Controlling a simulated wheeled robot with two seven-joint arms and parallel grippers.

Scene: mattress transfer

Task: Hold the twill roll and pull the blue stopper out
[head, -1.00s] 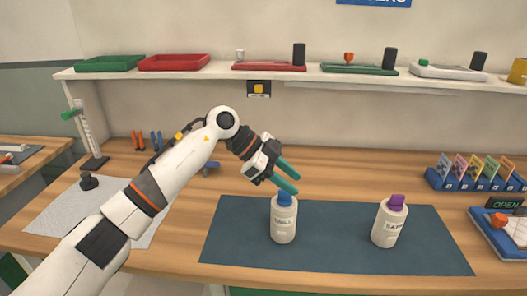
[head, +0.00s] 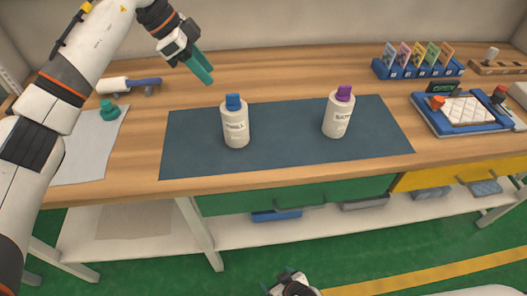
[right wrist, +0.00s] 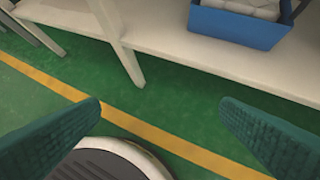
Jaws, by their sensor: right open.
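A similar white roll (head: 337,120) with a purple stopper (head: 344,93) stands upright to the right. A blue card rack (head: 418,70) and a blue tray with a quilted pad (head: 465,110) are further right. The bench edge and lower shelf (head: 330,228) lie before my right gripper.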

